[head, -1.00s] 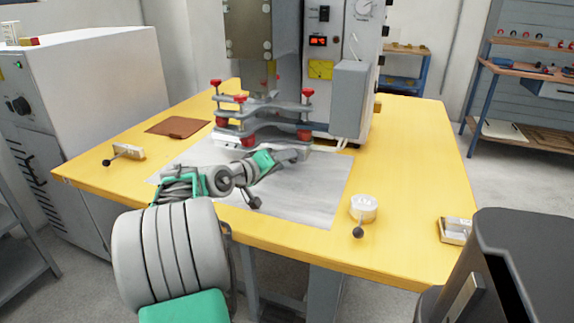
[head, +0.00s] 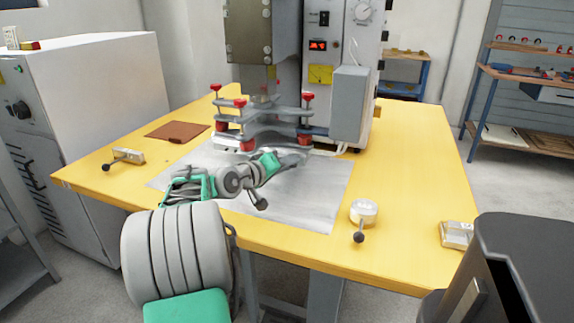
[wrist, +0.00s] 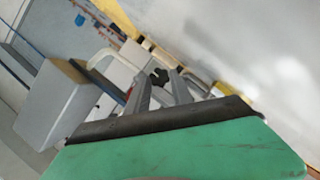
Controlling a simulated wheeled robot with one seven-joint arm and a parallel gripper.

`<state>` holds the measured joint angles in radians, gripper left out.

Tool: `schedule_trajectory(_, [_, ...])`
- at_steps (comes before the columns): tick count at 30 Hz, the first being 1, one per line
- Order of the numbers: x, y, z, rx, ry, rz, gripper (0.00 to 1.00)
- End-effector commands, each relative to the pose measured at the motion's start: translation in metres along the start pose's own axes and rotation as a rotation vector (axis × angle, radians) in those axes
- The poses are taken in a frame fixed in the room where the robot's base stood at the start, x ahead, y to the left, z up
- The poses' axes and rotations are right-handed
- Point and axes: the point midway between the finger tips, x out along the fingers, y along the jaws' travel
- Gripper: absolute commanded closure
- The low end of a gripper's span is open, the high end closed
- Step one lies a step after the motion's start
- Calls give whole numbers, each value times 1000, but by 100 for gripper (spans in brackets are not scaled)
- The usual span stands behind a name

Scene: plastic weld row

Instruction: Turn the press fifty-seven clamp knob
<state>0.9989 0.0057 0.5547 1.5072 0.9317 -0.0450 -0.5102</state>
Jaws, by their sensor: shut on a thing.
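The press (head: 345,105) stands at the back of the yellow table, with a grey clamp fixture with red caps (head: 268,112) at its front. My gripper (head: 298,158) is low at the front right of the press base, reached in over the grey sheet. In the wrist view, the two grey fingers of my gripper (wrist: 160,82) point at a dark lobed clamp knob (wrist: 159,76). The knob sits between the fingertips, and the gripper is shut on it. In the head view the knob is hidden by my gripper. The knob's number cannot be read.
A grey box (head: 350,103) hangs on the press's right side, close to my gripper. A round white fixture with a ball lever (head: 363,212) stands at the front right. A brown pad (head: 178,131) and a small lever block (head: 127,157) lie left.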

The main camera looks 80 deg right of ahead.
Motion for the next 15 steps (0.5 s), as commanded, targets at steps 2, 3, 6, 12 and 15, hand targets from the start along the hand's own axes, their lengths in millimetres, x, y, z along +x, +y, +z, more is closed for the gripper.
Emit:
schedule_trajectory(2, [0,0,0,0,0,0,100])
schedule_trajectory(3, [0,0,0,0,0,0,100])
schedule_trajectory(6, [0,0,0,0,0,0,100])
schedule_trajectory(12, [0,0,0,12,0,-4,100])
schedule_trajectory(15, [0,1,0,34,0,-14,100])
